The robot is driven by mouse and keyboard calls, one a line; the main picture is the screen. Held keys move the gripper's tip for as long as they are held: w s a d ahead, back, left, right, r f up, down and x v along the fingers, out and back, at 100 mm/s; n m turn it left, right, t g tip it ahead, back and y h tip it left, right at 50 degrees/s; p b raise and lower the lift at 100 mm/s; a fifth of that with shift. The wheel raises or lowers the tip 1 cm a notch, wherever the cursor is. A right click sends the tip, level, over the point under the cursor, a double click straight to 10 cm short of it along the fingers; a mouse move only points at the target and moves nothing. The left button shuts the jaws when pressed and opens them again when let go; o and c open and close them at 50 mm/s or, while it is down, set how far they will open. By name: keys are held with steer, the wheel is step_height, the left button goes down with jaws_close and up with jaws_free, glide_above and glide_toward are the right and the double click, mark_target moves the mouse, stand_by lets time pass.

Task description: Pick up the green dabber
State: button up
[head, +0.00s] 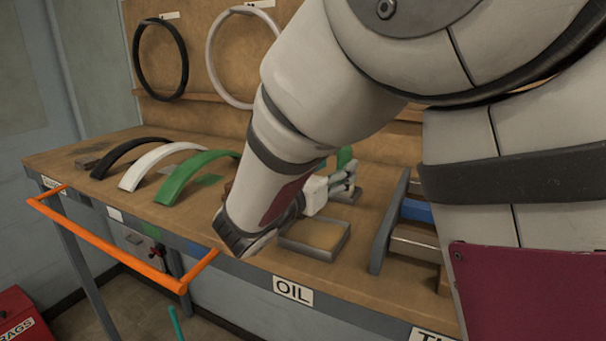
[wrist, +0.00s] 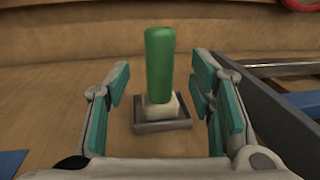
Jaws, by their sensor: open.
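The green dabber (wrist: 160,62) stands upright in the wrist view, with a green handle and a pale block at its foot. It stands in a small grey square tray (wrist: 146,128). My gripper (wrist: 162,84) is open, with teal-padded fingers on the left and right of the dabber in the picture. The dabber appears between and beyond the fingertips, and no contact shows. In the head view, my gripper (head: 346,180) is partly hidden by my arm, and a bit of the green dabber (head: 344,155) shows behind it.
A shallow metal tray (head: 315,238) sits near the bench front above an OIL label (head: 292,290). A grey rack (head: 384,235) stands close to its right. Black, white and green (head: 190,176) fenders stand at the left. An orange rail (head: 105,242) juts from the front.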

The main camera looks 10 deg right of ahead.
mark_target(340, 167)
steer(key=x, duration=0.5)
steer(key=shift+f+p, duration=0.3)
steer(key=shift+p, duration=0.1)
steer(key=shift+c, duration=0.6)
jaws_close()
